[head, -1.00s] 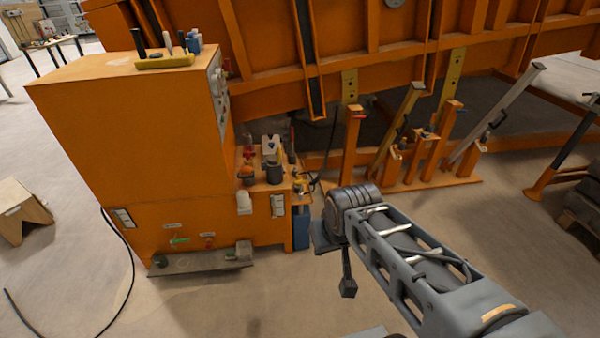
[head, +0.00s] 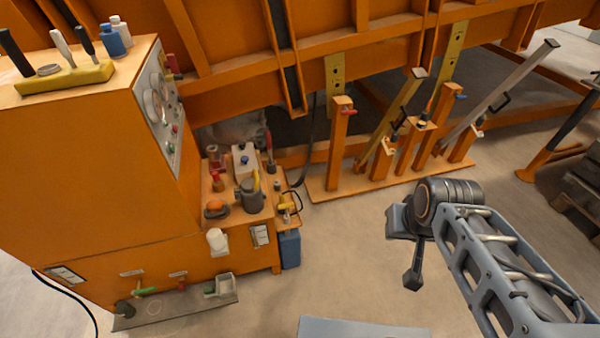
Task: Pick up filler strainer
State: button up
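I cannot tell for sure which thing is the filler strainer. On the low ledge of the orange cabinet stands a dark grey cup-like vessel (head: 252,197) with something yellow at its top, the likeliest match. An orange-topped dark piece (head: 215,208) lies left of it, and a white cup (head: 216,239) sits at the ledge's front face. My gripper (head: 413,278) hangs at the end of my arm, right of the ledge and well apart from it. Its fingers do not show clearly, and I see nothing held.
The orange cabinet (head: 90,150) stands at left, with a yellow tray (head: 65,80) of tools on top. A white box (head: 244,160) and red-topped pieces crowd the ledge. A blue container (head: 290,249) stands below. Orange posts (head: 340,145) stand behind. Floor between ledge and gripper is clear.

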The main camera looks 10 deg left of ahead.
aim_at(276, 182)
jog(key=u, duration=0.05)
jog(key=i, duration=0.85)
jog(key=u, duration=0.9)
jog(key=i, duration=0.65)
jog(key=u, duration=0.55)
